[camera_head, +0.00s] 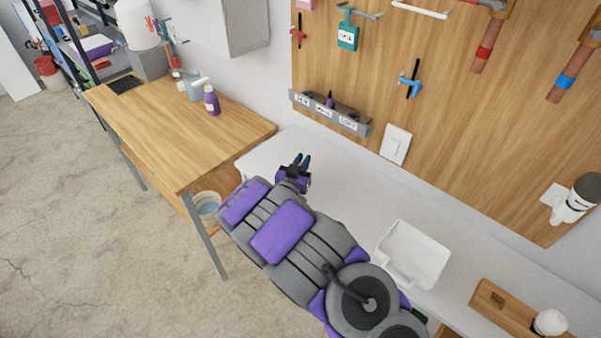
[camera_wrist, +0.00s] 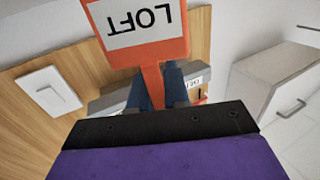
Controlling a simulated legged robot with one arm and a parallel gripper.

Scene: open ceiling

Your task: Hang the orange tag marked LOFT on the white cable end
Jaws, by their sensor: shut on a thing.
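The orange tag (camera_wrist: 150,52) marked LOFT shows upside down at the top of the wrist view. My gripper (camera_wrist: 160,85) is shut on its narrow orange stem, between two dark blue fingers. In the head view my gripper (camera_head: 300,162) is above the white counter, below the labelled grey rail, and the tag cannot be made out there. A white bar-like piece (camera_head: 420,10) sticks out from the wooden board at the top of the head view; I cannot tell whether it is the white cable end.
The grey rail (camera_head: 330,112) carries several white labels and a small purple item. A teal tag (camera_head: 347,36) hangs above it. Near it are a blue fitting (camera_head: 411,82) and a white switch plate (camera_head: 396,144). A white tray (camera_head: 414,254) sits on the counter. A wooden table (camera_head: 165,120) holds bottles.

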